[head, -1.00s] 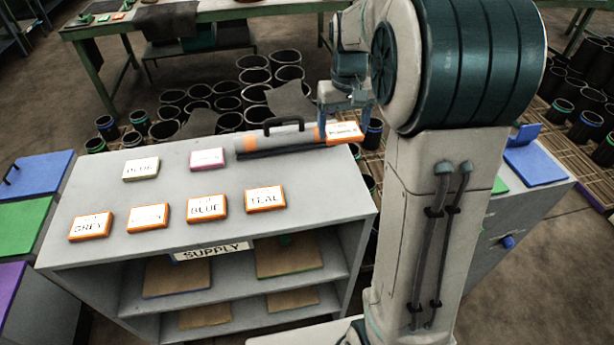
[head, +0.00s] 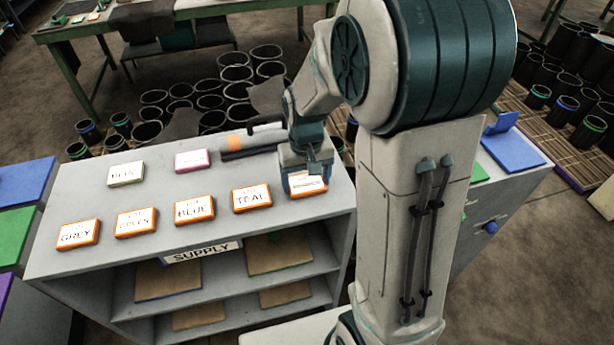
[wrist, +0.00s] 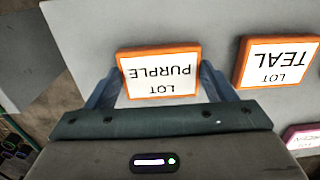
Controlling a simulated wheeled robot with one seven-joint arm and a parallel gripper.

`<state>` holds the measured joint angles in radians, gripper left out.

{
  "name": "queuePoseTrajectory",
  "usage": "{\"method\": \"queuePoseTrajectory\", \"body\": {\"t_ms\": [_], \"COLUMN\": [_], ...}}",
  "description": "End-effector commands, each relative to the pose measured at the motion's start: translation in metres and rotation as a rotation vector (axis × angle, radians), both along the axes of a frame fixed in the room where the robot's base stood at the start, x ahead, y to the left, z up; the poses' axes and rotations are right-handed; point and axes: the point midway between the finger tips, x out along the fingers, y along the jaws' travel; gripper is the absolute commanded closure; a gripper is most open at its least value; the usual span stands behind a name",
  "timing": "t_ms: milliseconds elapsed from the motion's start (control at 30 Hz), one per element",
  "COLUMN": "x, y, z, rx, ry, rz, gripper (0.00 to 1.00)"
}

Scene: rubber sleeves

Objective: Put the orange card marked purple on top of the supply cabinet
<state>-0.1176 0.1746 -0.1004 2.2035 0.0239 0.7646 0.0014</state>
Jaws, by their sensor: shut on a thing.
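The orange-edged card reading LOT PURPLE (wrist: 160,73) is between the two fingers of my gripper (wrist: 157,90) in the wrist view, upside down there. My gripper is shut on its sides. In the head view the card (head: 308,184) is at the right end of the front row on the supply cabinet's top (head: 130,255), partly hidden by my gripper (head: 306,172). It looks on or just over the grey top; I cannot tell whether it touches. The orange TEAL card (head: 252,198) lies to its left, apart from it.
Orange cards BLUE (head: 194,210), GREEN (head: 136,223) and GREY (head: 78,234) continue the row leftward. A yellowish card (head: 126,174) and a pink card (head: 192,160) lie behind.

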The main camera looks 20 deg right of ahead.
Motion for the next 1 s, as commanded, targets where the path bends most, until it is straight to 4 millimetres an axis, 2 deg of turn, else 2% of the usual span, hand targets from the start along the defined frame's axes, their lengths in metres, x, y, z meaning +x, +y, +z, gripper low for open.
{"method": "queuePoseTrajectory", "body": {"t_ms": [267, 300, 367, 400, 767, 867, 1000], "x": [0.000, 0.000, 0.000, 0.000, 0.000, 0.001, 0.002], "y": [0.000, 0.000, 0.000, 0.000, 0.000, 0.000, 0.000], "z": [-0.004, -0.004, -0.003, -0.003, 0.003, 0.016, 0.047], "rx": [0.000, 0.000, 0.000, 0.000, 0.000, 0.001, 0.001], "ry": [0.000, 0.000, 0.000, 0.000, -0.001, -0.005, -0.007], "rz": [0.000, 0.000, 0.000, 0.000, 0.000, 0.000, 0.000], "gripper": [0.46, 0.21, 0.04, 0.02, 0.02, 0.02, 0.02]}}
